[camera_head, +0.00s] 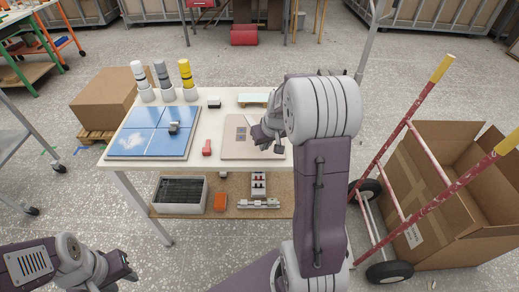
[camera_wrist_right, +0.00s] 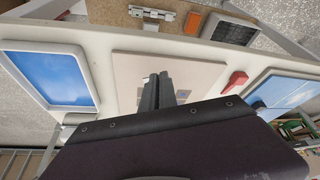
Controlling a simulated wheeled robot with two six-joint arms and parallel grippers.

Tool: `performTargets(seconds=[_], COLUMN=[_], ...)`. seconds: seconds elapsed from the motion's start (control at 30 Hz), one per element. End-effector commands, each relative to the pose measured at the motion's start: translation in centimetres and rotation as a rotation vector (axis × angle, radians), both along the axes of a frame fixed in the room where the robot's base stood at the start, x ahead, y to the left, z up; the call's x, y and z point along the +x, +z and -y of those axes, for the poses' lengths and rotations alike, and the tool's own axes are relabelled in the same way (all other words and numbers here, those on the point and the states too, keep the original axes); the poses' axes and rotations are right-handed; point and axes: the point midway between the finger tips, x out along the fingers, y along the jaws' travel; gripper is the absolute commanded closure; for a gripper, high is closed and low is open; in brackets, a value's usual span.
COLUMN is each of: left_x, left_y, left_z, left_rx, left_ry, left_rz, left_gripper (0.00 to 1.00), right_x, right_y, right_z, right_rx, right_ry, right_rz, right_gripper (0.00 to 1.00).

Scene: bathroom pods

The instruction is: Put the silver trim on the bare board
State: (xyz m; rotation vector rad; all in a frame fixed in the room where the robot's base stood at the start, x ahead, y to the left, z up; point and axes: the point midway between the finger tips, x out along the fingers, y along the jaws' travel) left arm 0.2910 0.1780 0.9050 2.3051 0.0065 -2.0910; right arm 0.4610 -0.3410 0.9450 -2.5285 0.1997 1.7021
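The bare board (camera_head: 233,152) is a beige panel with small squares on it, near the table's front. It also shows in the right wrist view (camera_wrist_right: 205,72). My right gripper (camera_head: 262,136) is over this board, pointing down at it; its dark fingers (camera_wrist_right: 160,91) are close together. A small pale piece shows beside the fingertips; I cannot tell whether it is held. No silver trim is clear to me; a small grey fitting (camera_head: 174,127) lies on the blue tiled board (camera_head: 130,145). My left gripper (camera_head: 126,266) is low at the left, away from the table; its opening is unclear.
A red piece (camera_head: 207,147) lies between the boards. White, grey and yellow stacks (camera_head: 186,75) stand behind. Another blue panel (camera_wrist_right: 45,78) is hidden from the head view by my arm. A trolley (camera_head: 440,188) stands right.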

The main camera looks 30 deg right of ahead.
Motion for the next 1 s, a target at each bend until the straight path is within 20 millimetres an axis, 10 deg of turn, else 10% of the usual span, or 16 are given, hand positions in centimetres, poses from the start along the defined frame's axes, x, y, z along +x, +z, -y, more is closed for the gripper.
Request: performTargets(seconds=[0.87, 1.0], left_x=[0.0, 0.0], left_y=[-0.9, -0.8], left_z=[0.0, 0.0], left_rx=[0.000, 0.000], left_ry=[0.000, 0.000], left_rz=[0.000, 0.000], left_gripper=[0.64, 0.64], right_x=[1.6, 1.6], right_y=[-5.5, -5.3], right_z=[-0.6, -0.6], right_rx=[-0.001, -0.001], right_ry=[0.000, 0.000], right_rz=[0.001, 0.001], right_gripper=[1.00, 0.76])
